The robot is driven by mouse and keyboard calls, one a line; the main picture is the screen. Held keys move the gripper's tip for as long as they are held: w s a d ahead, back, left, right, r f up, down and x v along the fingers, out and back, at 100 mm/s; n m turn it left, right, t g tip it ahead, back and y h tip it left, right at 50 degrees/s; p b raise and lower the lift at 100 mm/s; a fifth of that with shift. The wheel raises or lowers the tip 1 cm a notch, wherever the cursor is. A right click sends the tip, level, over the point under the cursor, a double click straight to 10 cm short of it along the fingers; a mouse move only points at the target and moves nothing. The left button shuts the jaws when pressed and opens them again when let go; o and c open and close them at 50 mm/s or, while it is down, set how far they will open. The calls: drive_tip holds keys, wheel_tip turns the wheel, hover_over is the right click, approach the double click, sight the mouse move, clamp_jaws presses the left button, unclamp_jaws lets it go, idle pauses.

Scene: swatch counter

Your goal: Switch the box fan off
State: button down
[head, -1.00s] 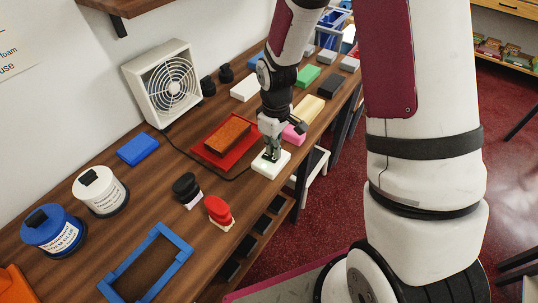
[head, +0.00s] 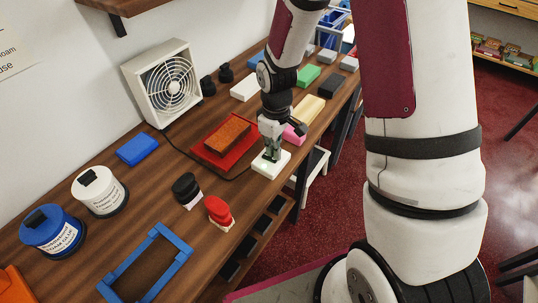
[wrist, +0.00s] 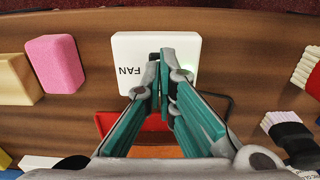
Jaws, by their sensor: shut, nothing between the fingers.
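The box fan (head: 164,83) is a cream square unit with a round grille, standing at the back of the counter against the wall. A dark cable runs from it along the counter to a white switch box (head: 266,170). In the wrist view the switch box (wrist: 128,50) bears the word FAN, and a faint green glow shows at its right side. My gripper (wrist: 158,60) is shut and empty, its fingertips over the middle of the box. In the head view my gripper (head: 270,156) points down at the box. The fingers hide the box's middle, and I cannot tell whether they touch it.
A red tray (head: 213,160) with an orange-brown block lies left of the switch box. A pink block (head: 293,135) lies just behind it.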

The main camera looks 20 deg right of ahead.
drive_tip(key=shift+f+b, duration=0.35)
drive_tip(key=shift+f, duration=0.45)
idle(0.4)
drive_tip(key=shift+r, duration=0.15)
drive_tip(key=shift+r+p, duration=1.85)
drive_tip(key=shift+r, duration=1.55)
drive_tip(key=s+r+m+t, duration=0.25)
drive_tip(key=s+r, duration=0.35)
drive_tip(key=r, duration=0.6)
drive_tip(key=s+r+m+t, duration=0.1)
drive_tip(key=s+r+m, duration=0.2)
drive_tip(key=s+r, duration=0.65)
drive_tip(key=s+r+m+t, duration=0.1)
drive_tip(key=s+r+t, duration=0.1)
drive_tip(key=s+r, duration=0.4)
drive_tip(key=shift+r+m, duration=0.3)
drive_tip(key=shift+m, duration=0.05)
